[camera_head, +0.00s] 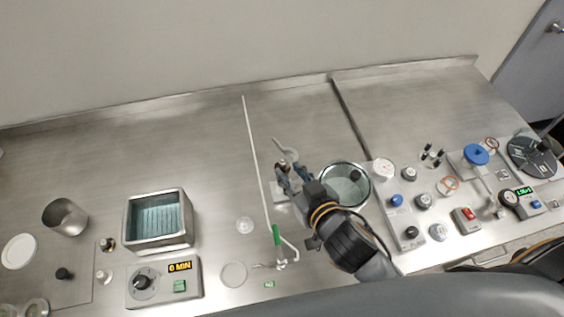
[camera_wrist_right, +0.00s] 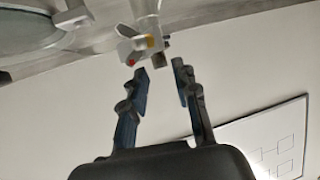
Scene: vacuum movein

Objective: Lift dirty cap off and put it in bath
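The bath (camera_head: 131,230) is an open steel box with bluish water, at the left of the counter in the head view. My right gripper (camera_head: 290,172) is near the middle of the counter, just left of a round glass vessel (camera_head: 345,164). In the right wrist view my right gripper (camera_wrist_right: 160,70) has its fingers apart with nothing between them. I cannot tell which piece is the dirty cap. My left gripper is not in view.
A control box (camera_head: 146,284) reading 0 MIN stands in front of the bath. A steel beaker (camera_head: 66,217) is to its left. A green-handled valve (camera_head: 277,236) is near the front. Several gauges and fittings crowd the right. The back left counter is clear.

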